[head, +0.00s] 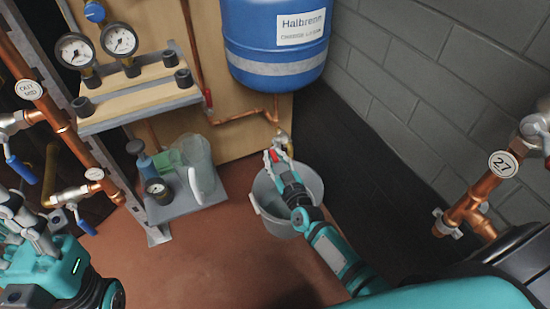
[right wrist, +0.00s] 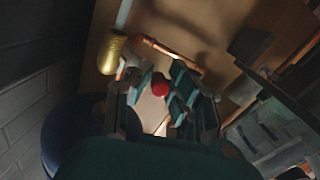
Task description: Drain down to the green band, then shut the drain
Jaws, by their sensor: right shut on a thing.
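My right gripper (head: 276,156) reaches over the grey bucket (head: 258,205) and is shut on a red handle (head: 281,156) by the drain valve (head: 283,138), low on the copper pipe. In the right wrist view the red handle (right wrist: 160,89) shows as a round end between the fingers (right wrist: 158,100), with a brass fitting (right wrist: 112,54) beside it. Two round gauges (head: 120,40) (head: 76,50) stand at upper left; I cannot make out a green band. The bucket's contents are unclear. My left gripper (head: 22,222) is at the lower left; its finger opening is unclear.
A blue tank (head: 262,52) hangs above the valve. A low grey shelf (head: 185,207) holds a clear jug (head: 200,170), a bottle and a small gauge. Copper pipes with blue-handled valves (head: 22,170) run at left. A grey block wall stands at right. The brown floor in front is clear.

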